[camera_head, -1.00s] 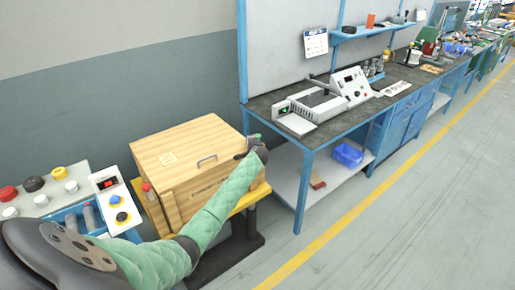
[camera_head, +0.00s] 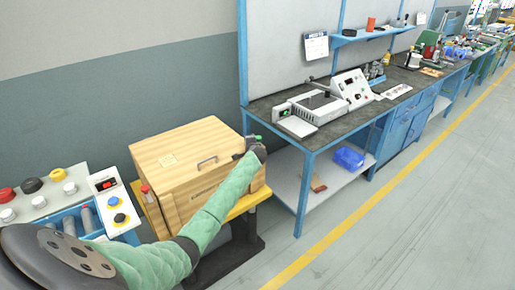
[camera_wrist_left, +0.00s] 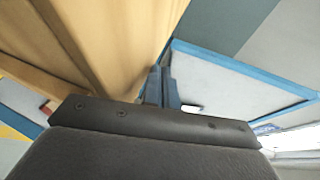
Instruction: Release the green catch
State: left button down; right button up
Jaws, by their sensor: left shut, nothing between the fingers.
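A wooden box (camera_head: 180,165) with a metal handle on its lid stands on a yellow-topped stand, its lid down. A small green part (camera_head: 258,138), seemingly the green catch, shows at the box's right end beside my left gripper (camera_head: 246,146). Whether they touch cannot be told. A red catch (camera_head: 145,188) is at the box's left front corner. In the left wrist view my left gripper's fingers (camera_wrist_left: 160,88) are shut and empty, close beside the box's wooden side (camera_wrist_left: 125,45). The green catch is not clearly visible there. My right gripper is out of view.
A blue workbench (camera_head: 310,140) with instruments stands right of the box, leaving a narrow gap beside my gripper. A control panel (camera_head: 115,205) with buttons is at the left. The floor in front on the right is clear.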

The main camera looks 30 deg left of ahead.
pick_arm(q)
jog(key=shift+d, duration=0.1)
jog(key=shift+w+d, duration=0.4)
jog(key=shift+d, duration=0.25)
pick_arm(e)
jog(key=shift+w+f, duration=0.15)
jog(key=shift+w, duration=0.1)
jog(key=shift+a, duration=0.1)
